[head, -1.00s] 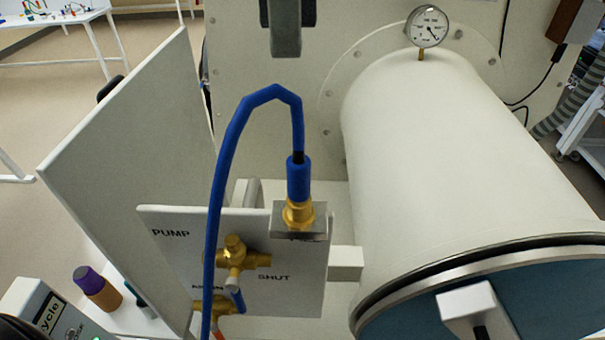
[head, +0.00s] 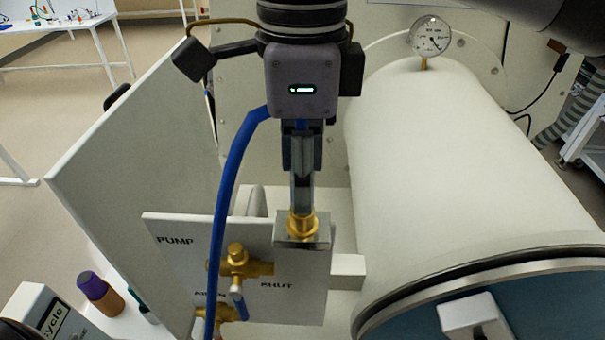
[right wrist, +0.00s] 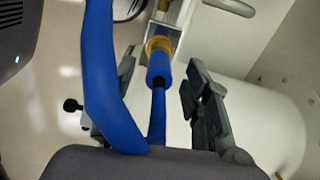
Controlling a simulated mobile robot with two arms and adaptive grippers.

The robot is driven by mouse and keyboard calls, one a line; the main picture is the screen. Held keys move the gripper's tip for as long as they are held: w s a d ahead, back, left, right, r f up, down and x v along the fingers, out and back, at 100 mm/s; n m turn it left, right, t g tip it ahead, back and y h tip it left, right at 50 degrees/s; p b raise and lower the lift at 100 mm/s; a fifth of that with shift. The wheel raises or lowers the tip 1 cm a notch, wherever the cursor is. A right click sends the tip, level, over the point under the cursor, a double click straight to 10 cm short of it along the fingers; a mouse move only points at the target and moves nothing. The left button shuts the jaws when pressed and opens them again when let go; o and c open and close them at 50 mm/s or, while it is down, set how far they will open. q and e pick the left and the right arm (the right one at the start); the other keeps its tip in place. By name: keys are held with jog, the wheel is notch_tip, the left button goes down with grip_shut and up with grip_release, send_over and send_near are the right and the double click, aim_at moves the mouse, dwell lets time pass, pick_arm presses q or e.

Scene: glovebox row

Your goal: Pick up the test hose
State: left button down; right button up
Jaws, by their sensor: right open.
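The blue test hose (head: 233,170) rises from the valve panel (head: 180,225), arches up and goes behind my right gripper. Its blue sleeved end (right wrist: 159,68) sits at a brass fitting (right wrist: 158,44) on a metal block, which also shows in the head view (head: 301,226). My right gripper (head: 301,203) points down just above this fitting and hides the hose end in the head view. In the right wrist view its fingers (right wrist: 160,88) are open, one on each side of the hose end, with gaps visible. My left gripper is not in view.
A large white cylinder (head: 440,170) with a pressure gauge (head: 430,36) stands close on the right. A grey upright plate (head: 140,150) stands on the left. Brass valves (head: 238,262) stick out from the panel. A purple-capped bottle (head: 98,290) stands at lower left.

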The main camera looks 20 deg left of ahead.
jog(key=shift+f, duration=0.4)
jog(key=shift+c, duration=0.2)
jog(key=shift+s, duration=0.1)
jog(key=shift+c, duration=0.6)
grip_shut()
